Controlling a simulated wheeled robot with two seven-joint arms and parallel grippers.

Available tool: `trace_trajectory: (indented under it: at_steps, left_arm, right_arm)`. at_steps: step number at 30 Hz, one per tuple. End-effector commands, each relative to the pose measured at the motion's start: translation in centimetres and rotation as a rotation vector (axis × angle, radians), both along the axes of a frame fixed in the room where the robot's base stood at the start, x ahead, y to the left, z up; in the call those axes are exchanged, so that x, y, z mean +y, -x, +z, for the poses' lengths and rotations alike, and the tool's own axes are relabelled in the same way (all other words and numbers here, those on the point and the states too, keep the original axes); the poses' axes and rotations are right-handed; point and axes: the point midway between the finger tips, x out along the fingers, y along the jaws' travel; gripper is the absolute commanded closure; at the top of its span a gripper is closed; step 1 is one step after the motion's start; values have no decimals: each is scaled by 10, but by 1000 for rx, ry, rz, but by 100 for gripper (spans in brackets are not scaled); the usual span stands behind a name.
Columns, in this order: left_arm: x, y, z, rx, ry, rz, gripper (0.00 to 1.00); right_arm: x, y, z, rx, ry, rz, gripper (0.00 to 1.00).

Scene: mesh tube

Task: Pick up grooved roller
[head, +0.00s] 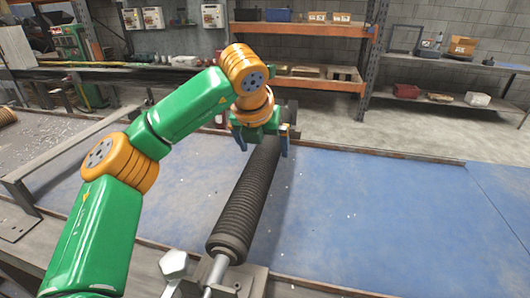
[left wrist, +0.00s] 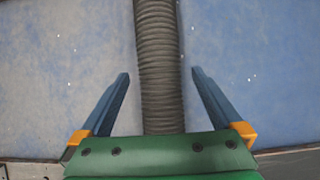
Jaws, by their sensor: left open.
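The grooved roller (head: 242,205) is a long dark ribbed cylinder lying above the blue table, running from the near front toward the back. A metal shaft sticks out of its near end. My left gripper (head: 263,150) is open above the roller's far part, with one finger on each side of it. In the left wrist view the roller (left wrist: 158,70) runs up between the two blue fingers of the gripper (left wrist: 160,78), with a gap on both sides. My right gripper is not in view.
The blue tabletop (head: 380,215) is mostly clear, with small white specks. A metal bracket (head: 245,280) holds the roller's near shaft, beside a pale knob (head: 174,264). A grey metal rail (head: 75,145) stands at left. Shelves (head: 305,83) stand at the back.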

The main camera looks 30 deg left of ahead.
Motion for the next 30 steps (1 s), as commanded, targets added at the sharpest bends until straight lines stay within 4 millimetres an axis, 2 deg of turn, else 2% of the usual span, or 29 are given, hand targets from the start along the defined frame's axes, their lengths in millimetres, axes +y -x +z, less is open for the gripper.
trace_trajectory:
  at_steps: [3,6,13,14,24,25,30]
  left_arm:
    - [3,-5,-21,4,-1,0,0]
    - [4,-13,-34,3,1,1,0]
    - [5,-15,-39,0,1,0,0]
    - [4,-15,-39,0,1,0,5]
    - [4,-15,-39,0,1,0,97]
    - [4,-15,-39,0,1,0,100]
    - [4,-16,-37,-4,1,0,100]
  right_arm:
    - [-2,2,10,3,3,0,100]
    - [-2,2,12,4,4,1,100]
    - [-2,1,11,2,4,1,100]
    - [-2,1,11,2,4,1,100]
    - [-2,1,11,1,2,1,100]
    - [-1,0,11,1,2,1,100]
    - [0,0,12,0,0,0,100]
